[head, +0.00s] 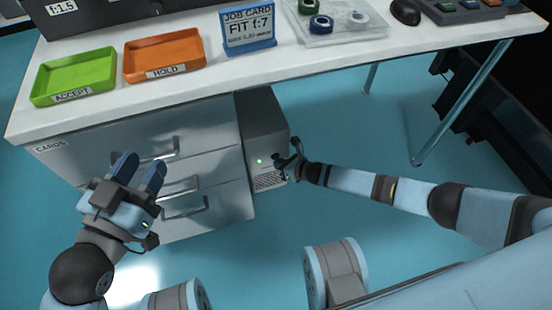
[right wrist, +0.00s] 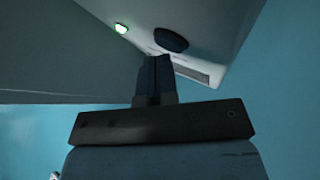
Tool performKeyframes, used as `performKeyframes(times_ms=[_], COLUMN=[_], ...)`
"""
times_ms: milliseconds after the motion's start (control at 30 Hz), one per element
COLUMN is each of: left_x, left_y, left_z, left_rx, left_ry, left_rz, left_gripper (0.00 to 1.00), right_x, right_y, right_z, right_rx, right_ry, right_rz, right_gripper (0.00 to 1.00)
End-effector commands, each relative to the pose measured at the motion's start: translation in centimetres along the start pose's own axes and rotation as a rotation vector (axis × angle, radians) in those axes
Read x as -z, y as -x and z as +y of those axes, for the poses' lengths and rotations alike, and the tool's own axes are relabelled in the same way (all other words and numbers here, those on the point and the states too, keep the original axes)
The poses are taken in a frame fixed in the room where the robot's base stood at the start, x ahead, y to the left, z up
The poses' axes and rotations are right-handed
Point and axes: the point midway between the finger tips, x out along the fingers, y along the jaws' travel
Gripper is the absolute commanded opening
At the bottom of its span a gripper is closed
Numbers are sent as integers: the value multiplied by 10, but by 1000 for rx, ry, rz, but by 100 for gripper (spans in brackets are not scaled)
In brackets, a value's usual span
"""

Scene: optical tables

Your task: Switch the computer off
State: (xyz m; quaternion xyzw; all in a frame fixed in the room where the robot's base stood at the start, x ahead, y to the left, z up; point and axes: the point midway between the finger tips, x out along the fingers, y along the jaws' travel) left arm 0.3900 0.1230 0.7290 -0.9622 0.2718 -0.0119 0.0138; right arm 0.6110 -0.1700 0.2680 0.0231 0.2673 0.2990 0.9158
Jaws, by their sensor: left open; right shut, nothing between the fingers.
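The computer (head: 262,122) is a grey tower under the table, beside the drawer cabinet. A lit green light (head: 260,161) shows on its front; the light is also in the right wrist view (right wrist: 121,28). A dark oval button (right wrist: 171,39) is on the same front, to the right of the light. My right gripper (head: 284,164) is shut and empty at the computer's front. In the right wrist view its fingertips (right wrist: 155,58) are just below the button; I cannot tell whether they touch. My left gripper (head: 141,170) is open and empty, in front of the drawers.
The white table (head: 215,85) carries a green tray (head: 75,79), an orange tray (head: 163,56), a job card stand (head: 248,32) and a clear tray of round parts. The drawer cabinet (head: 215,207) has protruding handles. Floor right of the computer is clear up to the table leg (head: 440,125).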

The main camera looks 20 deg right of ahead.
Motion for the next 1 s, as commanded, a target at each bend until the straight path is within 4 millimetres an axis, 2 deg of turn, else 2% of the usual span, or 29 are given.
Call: performKeyframes(times_ms=[367,1000], left_x=[-1,7], left_y=[0,0], left_z=[0,0], left_rx=[0,-1], left_ry=[0,0], left_rz=[-1,-1], left_gripper=[43,43], right_x=[-1,5], right_y=[-2,9], right_z=[-1,7], right_rx=[0,-1], right_ry=[1,-1], right_rz=[1,1], right_gripper=[0,0])
